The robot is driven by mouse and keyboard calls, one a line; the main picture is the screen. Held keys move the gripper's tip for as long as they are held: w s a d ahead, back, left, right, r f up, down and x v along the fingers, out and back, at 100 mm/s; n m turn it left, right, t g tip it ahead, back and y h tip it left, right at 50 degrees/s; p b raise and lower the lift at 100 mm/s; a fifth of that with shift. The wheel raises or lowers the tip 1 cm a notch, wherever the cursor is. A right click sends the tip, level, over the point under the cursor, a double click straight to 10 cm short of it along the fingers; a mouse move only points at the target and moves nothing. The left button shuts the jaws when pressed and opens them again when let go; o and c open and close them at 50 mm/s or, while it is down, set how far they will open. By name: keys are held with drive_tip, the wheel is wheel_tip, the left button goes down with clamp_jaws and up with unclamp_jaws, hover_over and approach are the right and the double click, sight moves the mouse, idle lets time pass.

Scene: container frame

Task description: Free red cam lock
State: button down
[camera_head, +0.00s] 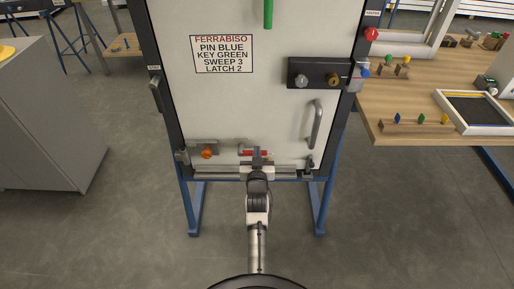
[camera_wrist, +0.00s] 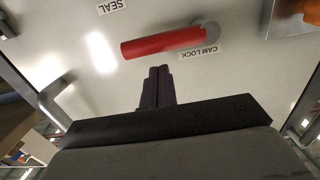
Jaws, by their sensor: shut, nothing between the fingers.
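The red cam lock (camera_wrist: 163,42) is a red bar-shaped handle ending at a grey round pivot (camera_wrist: 211,30), beside a label reading CAM LOCK. It lies nearly level on the white panel. In the head view the red handle (camera_head: 257,153) shows low on the panel, partly hidden behind my gripper. My gripper (camera_wrist: 158,70) is shut, with nothing between its fingers. In the wrist view its fingertips appear just below the middle of the red handle, with a small gap in the picture. Whether they touch it in depth I cannot tell.
The white panel (camera_head: 270,120) bears a sign (camera_head: 222,54), a dark latch block (camera_head: 319,74), a grey handle (camera_head: 316,124) and an orange knob (camera_head: 207,152). A grey cabinet (camera_head: 48,115) stands left, a wooden table (camera_head: 420,110) right. Floor is clear in front.

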drive_tip(key=shift+f, duration=0.45)
